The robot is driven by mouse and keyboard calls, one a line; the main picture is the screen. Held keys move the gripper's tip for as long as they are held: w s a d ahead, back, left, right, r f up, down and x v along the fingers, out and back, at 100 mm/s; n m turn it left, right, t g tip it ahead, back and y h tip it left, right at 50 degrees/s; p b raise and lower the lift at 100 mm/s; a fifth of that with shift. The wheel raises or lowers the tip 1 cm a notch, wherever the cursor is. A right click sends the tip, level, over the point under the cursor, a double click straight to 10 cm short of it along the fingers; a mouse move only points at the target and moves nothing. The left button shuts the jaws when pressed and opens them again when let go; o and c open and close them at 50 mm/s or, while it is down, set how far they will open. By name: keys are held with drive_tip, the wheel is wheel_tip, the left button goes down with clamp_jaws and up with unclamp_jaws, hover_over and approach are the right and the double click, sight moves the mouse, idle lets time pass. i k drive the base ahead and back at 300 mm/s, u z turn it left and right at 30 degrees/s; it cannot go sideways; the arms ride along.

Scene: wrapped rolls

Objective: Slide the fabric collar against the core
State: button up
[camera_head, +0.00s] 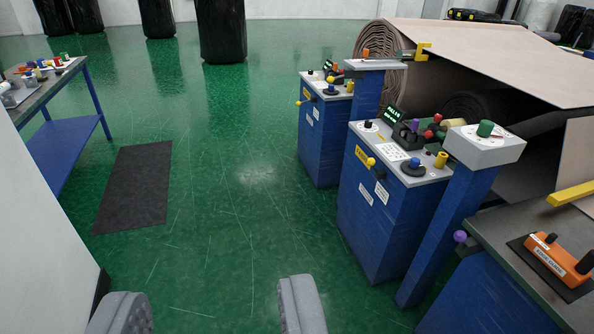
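My gripper (212,308) shows as two grey padded fingers at the bottom edge, wide apart with only green floor between them. It is open and empty, well to the left of the rolls. A layered beige fabric roll (377,60) shows its wound end at upper right, behind the blue consoles. A broad beige sheet (500,62) stretches rightward from it. A dark roll (470,108) lies under the sheet, partly hidden by the consoles. I cannot make out a separate collar or a core.
Blue control consoles (375,215) with knobs and a blue post (450,220) stand between me and the rolls. A dark bench (520,235) holds an orange device (558,259). A blue-legged table (60,150) stands left near a dark mat (135,185). The central floor is clear.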

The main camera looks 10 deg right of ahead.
sight(437, 132)
drive_tip(key=z, duration=0.35)
drive_tip(key=i, duration=1.35)
drive_tip(key=z, duration=0.7)
drive_tip(key=i, duration=0.5)
drive_tip(key=z, duration=0.2)
